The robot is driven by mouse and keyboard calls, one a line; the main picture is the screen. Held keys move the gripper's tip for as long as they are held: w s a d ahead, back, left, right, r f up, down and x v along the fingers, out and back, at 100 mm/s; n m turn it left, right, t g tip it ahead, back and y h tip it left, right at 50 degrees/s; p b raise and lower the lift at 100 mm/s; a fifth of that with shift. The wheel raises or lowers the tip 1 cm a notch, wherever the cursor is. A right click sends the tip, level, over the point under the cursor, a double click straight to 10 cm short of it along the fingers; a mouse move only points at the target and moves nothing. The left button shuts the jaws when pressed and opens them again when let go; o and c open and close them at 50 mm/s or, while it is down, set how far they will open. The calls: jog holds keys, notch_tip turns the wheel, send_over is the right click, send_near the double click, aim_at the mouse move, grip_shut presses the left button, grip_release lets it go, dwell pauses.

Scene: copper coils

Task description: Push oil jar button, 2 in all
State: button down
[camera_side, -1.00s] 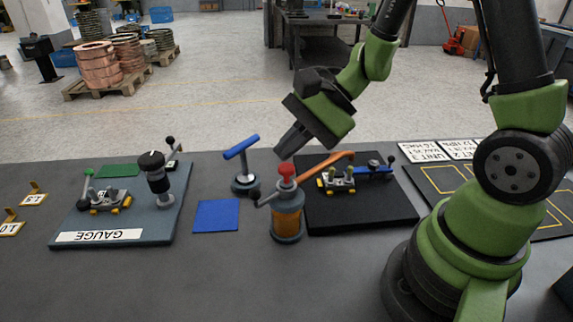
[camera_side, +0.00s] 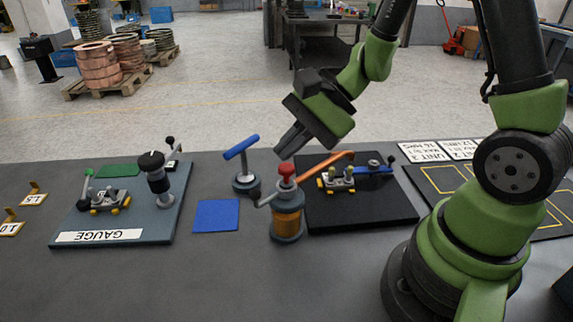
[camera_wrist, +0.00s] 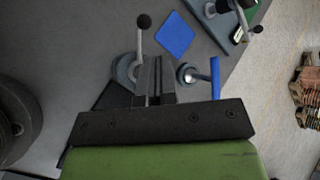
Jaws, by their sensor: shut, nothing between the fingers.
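The oil jar (camera_side: 287,222) stands upright on the table, with an amber body, a grey base and a grey side arm. Its red button (camera_side: 287,170) is on top. My gripper (camera_side: 286,150) is shut and empty, tilted, with its tips just above or behind the button. I cannot tell whether they touch. In the wrist view my gripper (camera_wrist: 155,66) covers the button and part of the jar; the jar's grey round base (camera_wrist: 124,70) shows beside the fingers.
A blue-handled tool (camera_side: 242,165) and a blue square (camera_side: 216,215) are left of the jar. A black plate (camera_side: 370,215) with a fixture and an orange lever (camera_side: 325,165) lie right. The gauge board (camera_side: 155,220) is farther left. The front table is clear.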

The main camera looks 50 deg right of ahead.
aim_at(289, 169)
jog(key=shift+f, duration=0.1)
jog(key=shift+f, duration=0.3)
jog(key=shift+f, duration=0.8)
dwell(0.7)
jog(key=shift+r, duration=1.2)
jog(key=shift+r, duration=2.5)
